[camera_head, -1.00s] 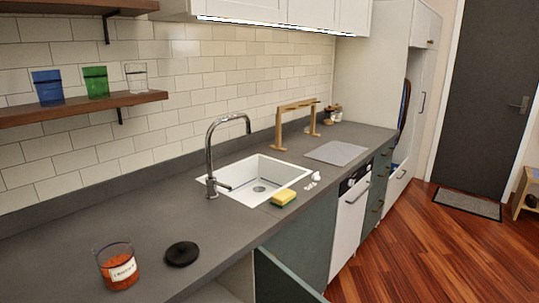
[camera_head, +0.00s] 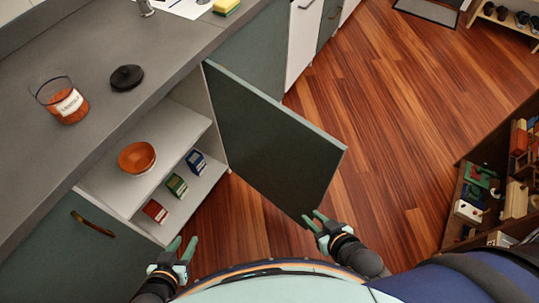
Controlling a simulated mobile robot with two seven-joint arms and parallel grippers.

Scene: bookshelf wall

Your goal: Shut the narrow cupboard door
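The narrow cupboard door (camera_head: 265,135) is dark green and stands wide open, swung out from the counter over the wooden floor. Its hinge side is at the right of the open cupboard (camera_head: 143,194), whose white shelves show. My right gripper (camera_head: 316,219) is at the door's lower outer corner, its fingers parted with nothing seen between them; whether it touches the door I cannot tell. My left gripper (camera_head: 183,248) is open and empty, in front of the cupboard's lower shelf.
An orange bowl (camera_head: 137,157) sits on the upper shelf, and several small boxes (camera_head: 176,185) stand on the lower one. A shelf unit with toys (camera_head: 480,190) stands at the right. Floor beyond the door is clear.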

